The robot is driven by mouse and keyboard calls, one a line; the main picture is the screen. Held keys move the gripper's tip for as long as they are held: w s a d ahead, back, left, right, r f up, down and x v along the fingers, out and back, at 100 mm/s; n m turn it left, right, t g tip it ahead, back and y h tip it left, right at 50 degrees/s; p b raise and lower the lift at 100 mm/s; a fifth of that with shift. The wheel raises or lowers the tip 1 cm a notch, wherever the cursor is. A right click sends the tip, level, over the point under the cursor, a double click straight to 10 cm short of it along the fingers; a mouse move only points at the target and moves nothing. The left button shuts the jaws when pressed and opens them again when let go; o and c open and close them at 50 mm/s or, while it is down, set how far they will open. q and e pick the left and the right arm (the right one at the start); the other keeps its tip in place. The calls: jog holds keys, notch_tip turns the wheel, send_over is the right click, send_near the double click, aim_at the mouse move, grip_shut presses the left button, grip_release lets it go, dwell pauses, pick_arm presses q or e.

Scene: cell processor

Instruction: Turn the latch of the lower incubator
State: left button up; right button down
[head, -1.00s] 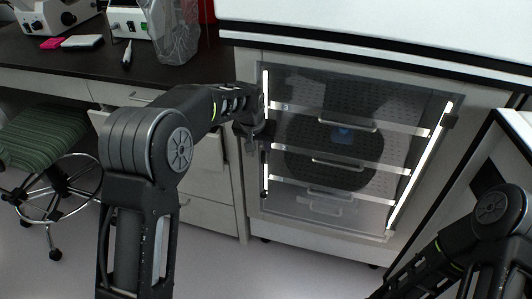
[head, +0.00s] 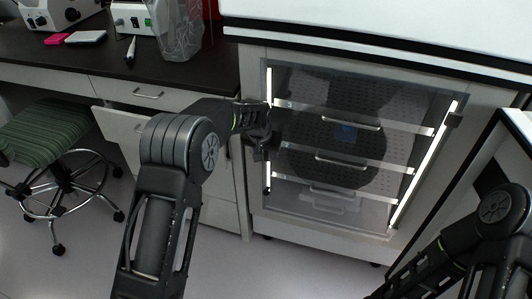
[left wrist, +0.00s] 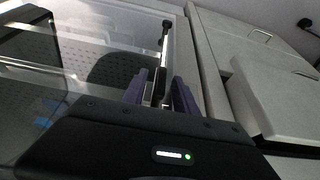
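The lower incubator (head: 345,207) is a cabinet with a see-through door under the white counter. My left gripper (head: 266,150) is at the door's left edge, in front of the lit strip there. In the left wrist view, its two purple fingers (left wrist: 160,92) stand apart. A narrow dark and pale piece at the door edge (left wrist: 157,82) shows between them; whether they touch it I cannot tell. In the head view the gripper hides this spot, so I cannot make out the latch there. My right gripper is out of view.
Behind the door are several shelves with handles (head: 350,125). Drawers (head: 207,180) stand left of the incubator, one pulled out slightly. A green stool (head: 45,130) is at far left. My right arm (head: 470,240) is at lower right. Floor in front is clear.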

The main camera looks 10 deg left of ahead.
pick_arm(q)
grip_shut()
dwell(0.3)
dwell(0.3)
